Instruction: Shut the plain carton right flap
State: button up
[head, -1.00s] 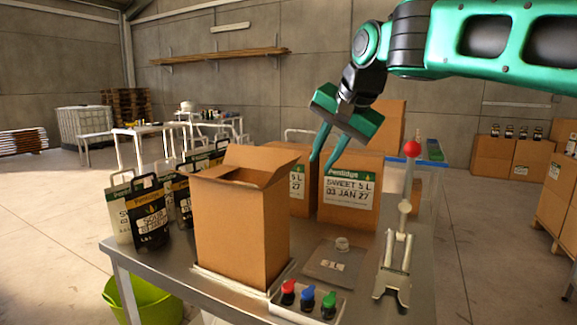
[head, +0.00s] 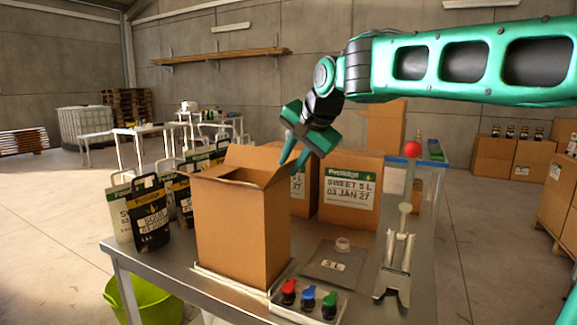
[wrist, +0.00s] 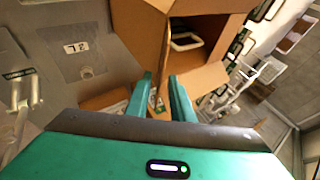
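The plain carton (head: 240,225) stands upright on the bench with its top open. Its back flap (head: 252,157) stands up. The right flap (head: 283,168) is raised at the right rim, partly hidden by my gripper. My gripper (head: 291,162) is at the carton's upper right edge, pointing down, its fingers parted. In the wrist view, my gripper (wrist: 161,82) shows a gap between the fingers, with brown cardboard of the carton (wrist: 148,40) beyond and between them. I cannot tell whether either finger touches the flap.
Labelled cartons (head: 350,192) stand close behind on the right. A lever tool with a red knob (head: 412,149) stands at the right. A tray of coloured taps (head: 308,300) lies in front, and printed pouches (head: 148,215) stand at the left.

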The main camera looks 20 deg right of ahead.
jog(key=shift+w+f, duration=0.2)
jog(key=shift+f, duration=0.05)
grip_shut()
dwell(1.4)
